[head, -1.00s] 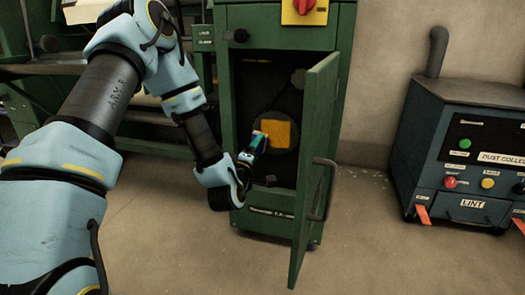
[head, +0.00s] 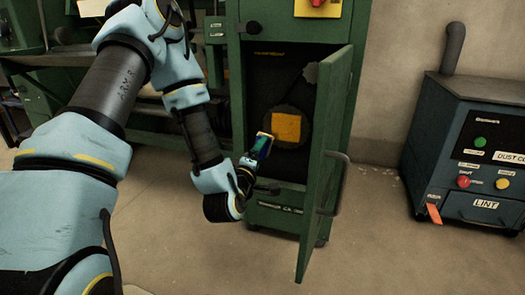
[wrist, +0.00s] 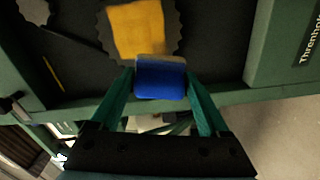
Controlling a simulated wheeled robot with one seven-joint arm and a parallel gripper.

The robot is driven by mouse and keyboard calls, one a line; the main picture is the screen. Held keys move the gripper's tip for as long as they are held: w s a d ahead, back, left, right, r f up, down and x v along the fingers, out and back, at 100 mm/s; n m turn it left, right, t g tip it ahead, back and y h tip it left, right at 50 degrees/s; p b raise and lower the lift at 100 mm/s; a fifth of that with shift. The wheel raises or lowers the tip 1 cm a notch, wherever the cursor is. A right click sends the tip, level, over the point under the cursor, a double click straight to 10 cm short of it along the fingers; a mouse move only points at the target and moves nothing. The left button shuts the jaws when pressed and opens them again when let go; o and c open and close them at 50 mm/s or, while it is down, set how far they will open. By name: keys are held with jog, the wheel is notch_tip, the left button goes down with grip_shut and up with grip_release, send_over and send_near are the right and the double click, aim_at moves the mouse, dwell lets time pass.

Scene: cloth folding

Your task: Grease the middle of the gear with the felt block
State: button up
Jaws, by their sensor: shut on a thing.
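The dark toothed gear (head: 307,134) is inside the open green cabinet, with a yellow-orange square patch (head: 286,127) over its middle. In the wrist view the gear (wrist: 174,38) and its patch (wrist: 139,27) show at the top. My gripper (head: 256,153) is at the cabinet opening, left of and below the patch. In the wrist view my gripper (wrist: 160,82) is shut on the felt block (wrist: 160,80), a blue block with a pale strip on its far side. The block overlaps the gear's lower edge in that view; I cannot tell whether they touch.
The green cabinet door (head: 326,165) stands open on the right, its handle (head: 337,182) sticking out. A smaller dark gear (head: 311,73) sits above right inside. A dust collector (head: 476,160) stands at the right.

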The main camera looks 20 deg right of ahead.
jog(key=shift+a, duration=0.1)
jog(key=shift+b+v, duration=0.3)
jog(key=shift+v, duration=1.2)
